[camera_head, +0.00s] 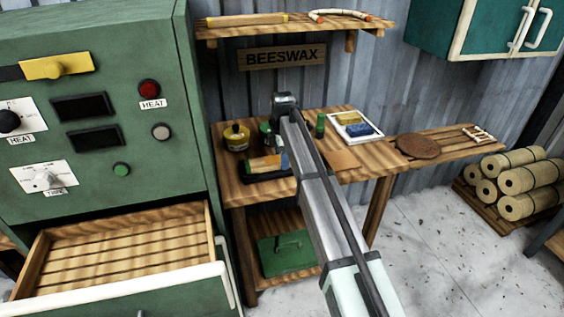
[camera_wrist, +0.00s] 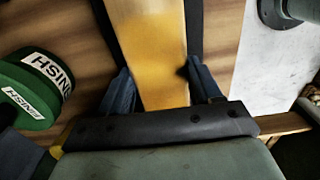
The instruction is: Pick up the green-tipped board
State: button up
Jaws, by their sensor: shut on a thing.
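In the wrist view my gripper (camera_wrist: 163,82) is shut on a flat board (camera_wrist: 152,60). The board lies between the two dark fingers, pale tan farther off and yellow-orange close to the palm. No green tip shows on the part in view. In the head view my arm covers most of the gripper above the wooden workbench (camera_head: 340,172). A dark tray (camera_head: 262,178) with coloured pieces, some green, yellow and blue, sits just left of my arm. I cannot tell which piece there is the green-tipped board.
A green tin marked FINISH (camera_wrist: 28,92) stands left of my gripper in the wrist view. An open wooden drawer (camera_head: 125,255) juts out at the left.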

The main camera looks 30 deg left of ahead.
jog(key=shift+c, duration=1.2)
jog(key=shift+r, duration=0.15)
